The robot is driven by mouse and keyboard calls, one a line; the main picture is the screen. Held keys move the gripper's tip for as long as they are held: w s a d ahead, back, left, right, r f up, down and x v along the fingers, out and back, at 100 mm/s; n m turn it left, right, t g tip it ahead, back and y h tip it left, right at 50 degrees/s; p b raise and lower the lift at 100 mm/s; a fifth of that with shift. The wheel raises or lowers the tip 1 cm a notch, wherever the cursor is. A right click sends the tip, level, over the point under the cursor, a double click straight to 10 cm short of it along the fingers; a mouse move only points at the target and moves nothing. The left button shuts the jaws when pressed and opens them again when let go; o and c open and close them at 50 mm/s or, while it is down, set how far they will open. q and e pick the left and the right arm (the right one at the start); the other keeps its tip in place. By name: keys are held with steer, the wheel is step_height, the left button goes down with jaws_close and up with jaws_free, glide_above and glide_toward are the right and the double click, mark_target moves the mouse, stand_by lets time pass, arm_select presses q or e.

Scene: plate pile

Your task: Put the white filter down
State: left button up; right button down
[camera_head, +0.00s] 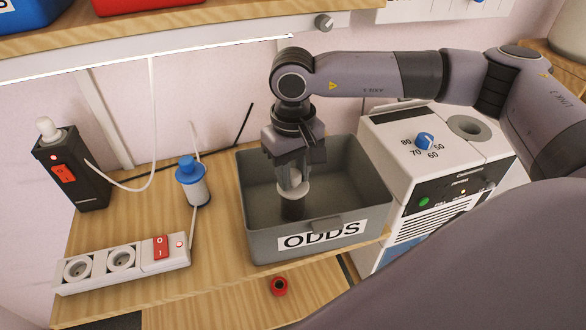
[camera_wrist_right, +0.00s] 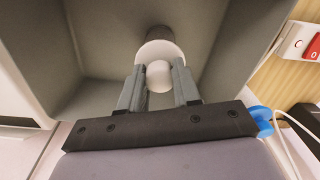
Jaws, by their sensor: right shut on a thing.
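The white filter (camera_head: 296,188) is a small pale piece with a wider round rim and a dark lower part. My right gripper (camera_head: 292,180) is shut on it and points down inside the grey bin (camera_head: 262,240) labelled ODDS. In the right wrist view the filter (camera_wrist_right: 158,75) sits between the two fingertips (camera_wrist_right: 159,88), with the bin's grey walls (camera_wrist_right: 90,50) around it. A dark part or shadow shows just beyond the filter. I cannot tell whether the filter touches the bin floor. My left gripper is not in view.
A grey-white machine with a blue dial (camera_head: 425,141) stands right of the bin. A blue-topped bottle (camera_head: 192,183), a power strip (camera_head: 122,262) and a black switch box (camera_head: 70,170) stand to the left.

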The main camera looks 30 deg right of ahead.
steer(key=shift+f+b, duration=0.2)
steer(key=shift+b, duration=0.1)
steer(key=c, duration=0.8)
jaws_free()
steer(key=shift+r, duration=0.1)
steer(key=shift+r, duration=0.1)
steer(key=shift+r+p, duration=0.2)
steer(key=shift+p, duration=0.25)
step_height(320, 180, up, 12)
steer(key=b, duration=0.1)
steer(key=shift+b, duration=0.35)
steer(key=shift+f, duration=0.15)
